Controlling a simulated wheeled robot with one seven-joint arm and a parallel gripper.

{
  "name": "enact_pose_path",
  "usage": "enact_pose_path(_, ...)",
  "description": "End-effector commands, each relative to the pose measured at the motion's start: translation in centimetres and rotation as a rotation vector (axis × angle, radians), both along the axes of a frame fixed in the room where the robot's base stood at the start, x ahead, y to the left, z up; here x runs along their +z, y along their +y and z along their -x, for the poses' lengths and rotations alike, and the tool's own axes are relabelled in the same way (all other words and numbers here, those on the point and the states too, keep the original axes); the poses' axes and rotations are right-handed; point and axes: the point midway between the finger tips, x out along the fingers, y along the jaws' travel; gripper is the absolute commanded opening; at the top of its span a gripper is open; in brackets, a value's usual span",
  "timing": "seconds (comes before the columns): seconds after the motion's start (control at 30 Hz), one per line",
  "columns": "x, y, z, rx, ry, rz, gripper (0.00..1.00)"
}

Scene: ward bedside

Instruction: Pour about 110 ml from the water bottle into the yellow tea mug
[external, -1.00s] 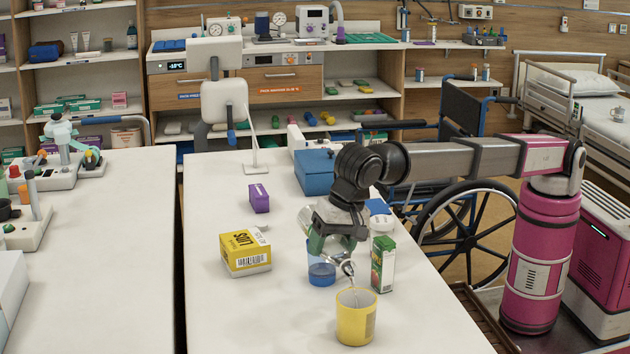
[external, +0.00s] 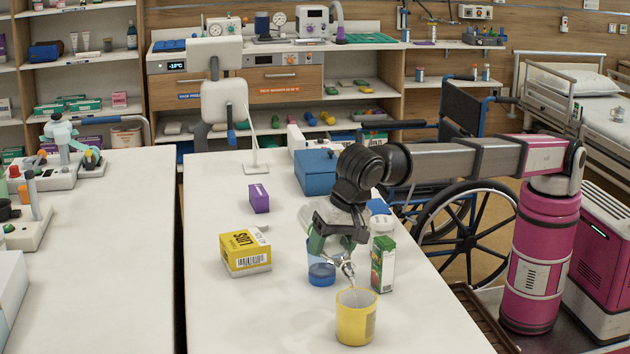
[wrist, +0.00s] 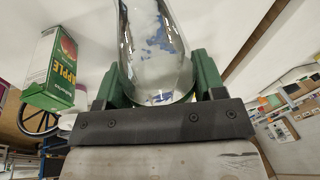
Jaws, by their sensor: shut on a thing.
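The yellow tea mug (external: 356,320) stands upright near the front of the white table. My gripper (external: 332,242) is shut on the clear water bottle (wrist: 155,50), which shows between the green fingers in the wrist view. In the external view the bottle is tilted, its neck (external: 347,268) pointing down toward the mug and sitting just above its rim. A thin clear streak shows at the mug's opening; I cannot tell how much water is in the mug.
A blue cup (external: 321,272) stands behind the mug, under my gripper. A green-and-white apple juice carton (external: 383,263) stands to its right and shows in the wrist view (wrist: 50,68). A yellow box (external: 245,252) and a purple box (external: 259,198) are to the left. The table front-left is clear.

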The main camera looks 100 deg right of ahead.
Motion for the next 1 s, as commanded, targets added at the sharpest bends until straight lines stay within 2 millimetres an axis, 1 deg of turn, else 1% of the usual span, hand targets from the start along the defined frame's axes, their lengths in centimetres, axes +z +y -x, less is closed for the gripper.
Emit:
enact_pose_path(0.07, -0.2, -0.2, 0.0, -0.001, 0.003, -0.017, 0.31)
enact_pose_path(0.27, 0.0, -0.6, 0.0, -0.002, 0.027, -0.165, 0.31)
enact_pose_path(0.43, 1.3, -0.6, -0.1, -0.002, 0.046, -0.284, 0.31)
enact_pose_path(0.73, 1.8, -0.5, 0.0, -0.001, 0.057, -0.342, 0.31)
enact_pose_path(1.0, 1.8, -0.5, -0.1, -0.001, 0.057, -0.342, 0.31)
